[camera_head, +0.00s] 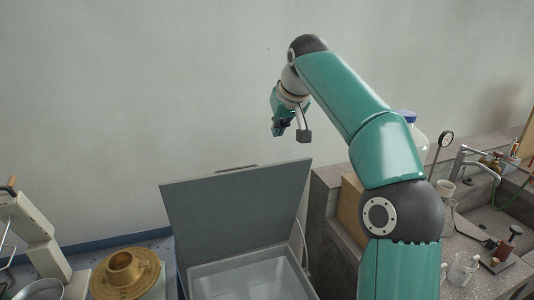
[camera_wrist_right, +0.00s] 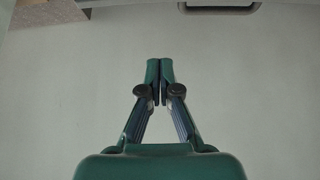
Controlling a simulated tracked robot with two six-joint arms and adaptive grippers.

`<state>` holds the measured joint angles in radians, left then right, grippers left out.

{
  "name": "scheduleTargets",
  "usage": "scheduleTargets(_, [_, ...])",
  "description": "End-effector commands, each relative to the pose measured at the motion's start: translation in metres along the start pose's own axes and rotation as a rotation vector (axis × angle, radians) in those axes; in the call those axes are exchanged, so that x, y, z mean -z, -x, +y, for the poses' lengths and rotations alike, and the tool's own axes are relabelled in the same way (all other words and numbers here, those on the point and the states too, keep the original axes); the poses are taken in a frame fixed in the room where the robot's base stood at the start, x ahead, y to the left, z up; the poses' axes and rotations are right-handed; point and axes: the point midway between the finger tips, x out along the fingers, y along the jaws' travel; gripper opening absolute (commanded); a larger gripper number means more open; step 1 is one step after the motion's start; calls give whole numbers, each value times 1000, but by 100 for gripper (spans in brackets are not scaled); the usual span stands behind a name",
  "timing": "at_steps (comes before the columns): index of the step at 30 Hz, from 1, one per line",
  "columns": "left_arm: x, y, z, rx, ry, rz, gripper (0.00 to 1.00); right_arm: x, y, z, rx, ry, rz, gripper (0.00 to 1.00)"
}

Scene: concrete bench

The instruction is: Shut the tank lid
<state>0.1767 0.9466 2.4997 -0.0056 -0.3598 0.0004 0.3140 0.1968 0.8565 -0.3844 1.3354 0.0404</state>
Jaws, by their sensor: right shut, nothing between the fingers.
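The tank (camera_head: 250,279) is a pale grey open box at the bottom centre of the head view. Its flat grey lid (camera_head: 235,208) stands raised, tilted up at the tank's back edge, with a thin strip like a handle (camera_head: 236,169) along its top edge. My right gripper (camera_head: 280,131) hangs above and behind the lid, apart from it, with its fingers shut and empty. The shut fingertips also show in the right wrist view (camera_wrist_right: 160,70) against a plain grey surface. My left gripper is not in view.
A brass ring-shaped part (camera_head: 125,272) and a white device (camera_head: 33,235) are at the left. At the right, a concrete bench (camera_head: 325,200) holds a brown box (camera_head: 349,210), a large bottle (camera_head: 417,138), a tap (camera_head: 477,152) and glassware near a sink. The wall is behind.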

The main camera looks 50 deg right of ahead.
Motion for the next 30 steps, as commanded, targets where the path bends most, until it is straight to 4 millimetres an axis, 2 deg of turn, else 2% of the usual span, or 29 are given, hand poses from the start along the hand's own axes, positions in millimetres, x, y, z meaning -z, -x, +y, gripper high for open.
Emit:
scheduleTargets(14, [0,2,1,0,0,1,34,1,-95,-6,4,7,-8,0])
scheduleTargets(21, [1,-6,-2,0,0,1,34,-24,-85,-8,7,10,-2,0])
scheduleTargets(30, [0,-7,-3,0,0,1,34,-36,-81,-9,8,11,-2,0])
